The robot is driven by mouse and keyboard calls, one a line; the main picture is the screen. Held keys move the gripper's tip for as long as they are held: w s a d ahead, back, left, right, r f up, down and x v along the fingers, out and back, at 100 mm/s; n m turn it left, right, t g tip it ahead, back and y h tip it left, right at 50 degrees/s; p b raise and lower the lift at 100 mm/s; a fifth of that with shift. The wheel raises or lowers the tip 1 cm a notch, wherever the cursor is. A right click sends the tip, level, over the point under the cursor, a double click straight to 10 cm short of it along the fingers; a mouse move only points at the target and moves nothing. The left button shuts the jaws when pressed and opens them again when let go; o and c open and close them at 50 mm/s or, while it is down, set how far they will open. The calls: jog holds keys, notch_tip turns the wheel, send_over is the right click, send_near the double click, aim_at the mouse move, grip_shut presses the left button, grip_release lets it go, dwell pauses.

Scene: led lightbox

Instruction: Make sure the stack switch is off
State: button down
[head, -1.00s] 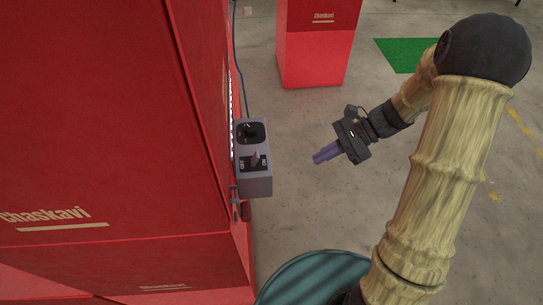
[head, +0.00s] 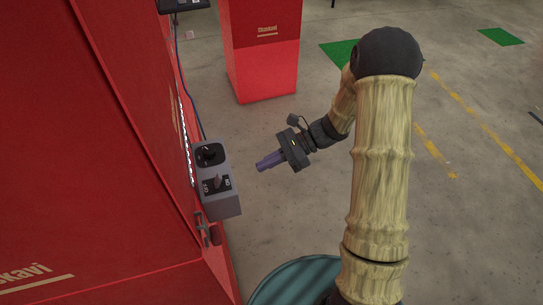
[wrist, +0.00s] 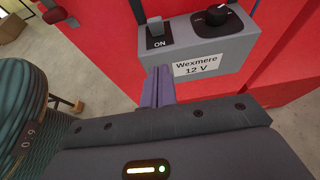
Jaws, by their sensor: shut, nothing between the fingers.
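A grey switch box (head: 220,204) is mounted on the red cabinet; it also shows in the wrist view (wrist: 235,52) with a label reading "Wexmere 12 V". The stack switch (head: 217,182) is a small grey lever on a dark plate marked OFF and ON. In the wrist view the lever (wrist: 155,27) stands above the word ON, and OFF is not visible; I cannot tell for sure which way it is set. My gripper (head: 262,165) is shut and empty, right of the box and apart from it. In the wrist view its fingers (wrist: 158,78) point toward the box below the switch.
A black knob (head: 209,153) sits on the box beside the switch. The red cabinet (head: 80,150) fills the left. Another red pillar (head: 265,70) stands behind. A blue cable runs up from the box. The concrete floor (head: 470,110) right of my arm is open.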

aim_at(218, 180)
jog(key=p+x, duration=0.2)
jog(key=x, duration=0.4)
jog(key=shift+s+a+r, duration=0.1)
jog(key=shift+a+r, duration=0.05)
jog(key=a, duration=0.1)
jog(key=a+p, duration=0.1)
jog(key=a+r, duration=0.1)
jog(key=shift+s+r, duration=0.15)
jog(key=shift+s, duration=0.15)
jog(key=shift+p, duration=0.3)
